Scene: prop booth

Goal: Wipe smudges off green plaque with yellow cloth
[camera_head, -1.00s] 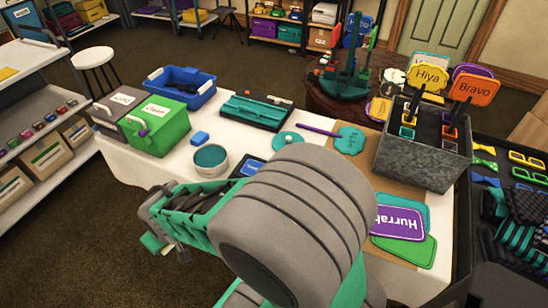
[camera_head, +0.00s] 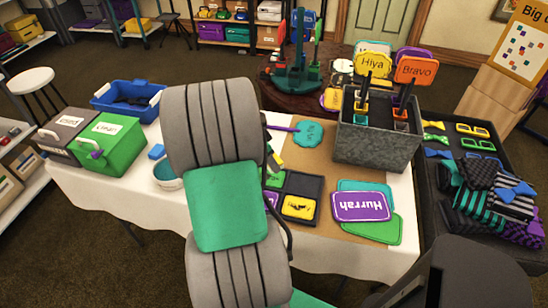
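A green plaque (camera_head: 386,231) lies on the brown mat at the table's right side. A purple "Hurrah" plaque (camera_head: 361,207) covers its upper left part, so any smudges there are hidden. A yellow piece (camera_head: 299,207) with a dark mark lies in a compartment of a dark tray (camera_head: 304,185); I cannot tell if it is the cloth. My arm covers the middle of the view. Only a small part of my gripper (camera_head: 274,157) shows past the arm, above the tray, with a yellowish bit at it. Its fingers and any held thing cannot be made out.
A teal plaque (camera_head: 372,186) lies behind the purple one. A grey bin (camera_head: 376,142) with "Hiya" and "Bravo" signs stands at the back right. A green box (camera_head: 110,146) and blue tub (camera_head: 127,99) stand left. Bow ties and fabric fill a dark stand (camera_head: 459,183) at right.

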